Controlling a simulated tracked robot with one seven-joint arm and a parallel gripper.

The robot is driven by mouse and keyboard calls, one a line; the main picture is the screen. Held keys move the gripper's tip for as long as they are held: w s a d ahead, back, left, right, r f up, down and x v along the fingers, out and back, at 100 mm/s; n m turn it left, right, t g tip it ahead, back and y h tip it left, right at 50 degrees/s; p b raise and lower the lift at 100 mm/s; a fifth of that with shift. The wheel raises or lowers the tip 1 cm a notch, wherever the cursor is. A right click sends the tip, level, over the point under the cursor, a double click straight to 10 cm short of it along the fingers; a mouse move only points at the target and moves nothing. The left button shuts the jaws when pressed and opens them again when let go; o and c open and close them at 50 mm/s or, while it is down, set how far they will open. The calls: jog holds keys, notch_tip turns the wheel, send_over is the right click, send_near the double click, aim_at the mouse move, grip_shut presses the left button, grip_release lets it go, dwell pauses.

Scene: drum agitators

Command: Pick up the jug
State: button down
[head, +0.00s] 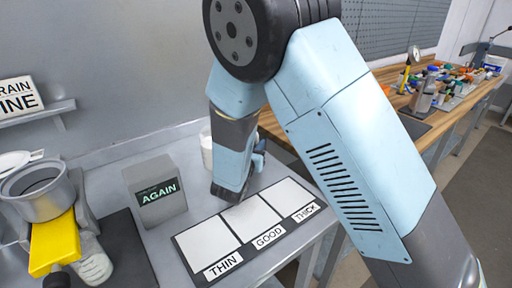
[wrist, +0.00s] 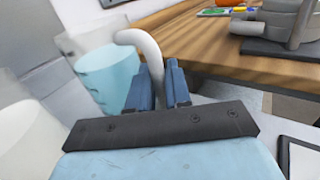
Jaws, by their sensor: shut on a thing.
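The jug (wrist: 105,75) is a pale, see-through vessel with light blue contents and a white curved handle (wrist: 145,50), left of centre in the wrist view. My gripper (wrist: 162,85) has its two blue fingers on either side of the handle and is shut on it. My gripper (head: 258,158) also shows there, partly hidden by my wrist. Whether the jug touches the bench cannot be told.
A grey AGAIN box (head: 157,190) stands left of a board with white THIN, GOOD and THICK squares (head: 207,242). A grey pot (head: 38,190) and yellow part (head: 53,243) are at far left. A blurred pale vessel (wrist: 30,140) is near the wrist camera. A wooden bench (head: 415,115) holds clutter.

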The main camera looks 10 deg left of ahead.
notch_tip(320, 180, up, 27)
dwell(2.0)
